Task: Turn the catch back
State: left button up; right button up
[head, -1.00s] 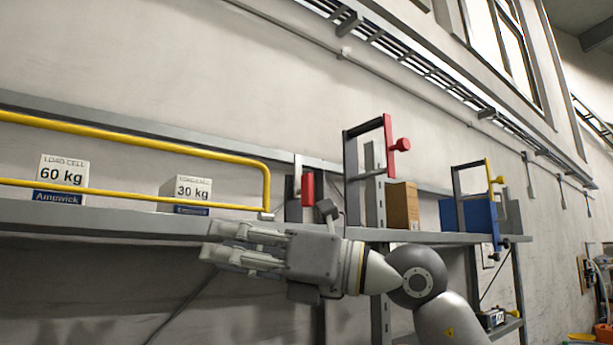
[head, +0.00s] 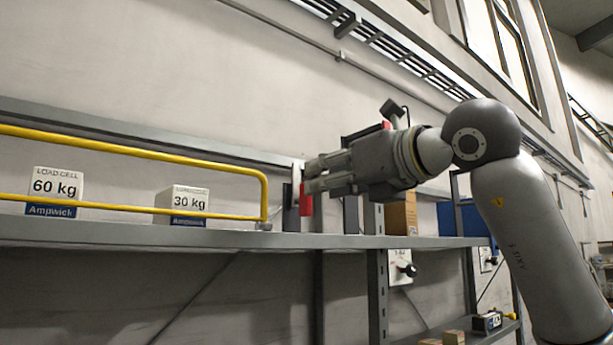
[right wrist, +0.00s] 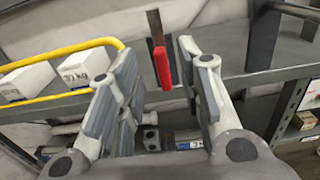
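The red catch (head: 306,198) sits upright on a grey post (head: 291,205) at the right end of the yellow rail (head: 263,185). My right gripper (head: 309,177) is level with the catch at its right, and its fingers cover the catch's upper part in the head view. In the right wrist view the gripper (right wrist: 155,52) is open, and the red catch (right wrist: 162,68) shows between the fingertips. I cannot tell whether a finger touches it. My left gripper is not in view.
White load-cell boxes marked 60 kg (head: 56,190) and 30 kg (head: 184,201) stand behind the yellow rail on the grey shelf (head: 150,236). A brown box (head: 402,215) and a blue bin (head: 470,220) are farther right, partly behind my arm.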

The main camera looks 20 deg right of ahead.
aim_at(302, 188)
jog(key=shift+p+x, duration=1.1)
jog(key=shift+x, duration=1.95)
jog(key=shift+c, duration=0.4)
grip_shut()
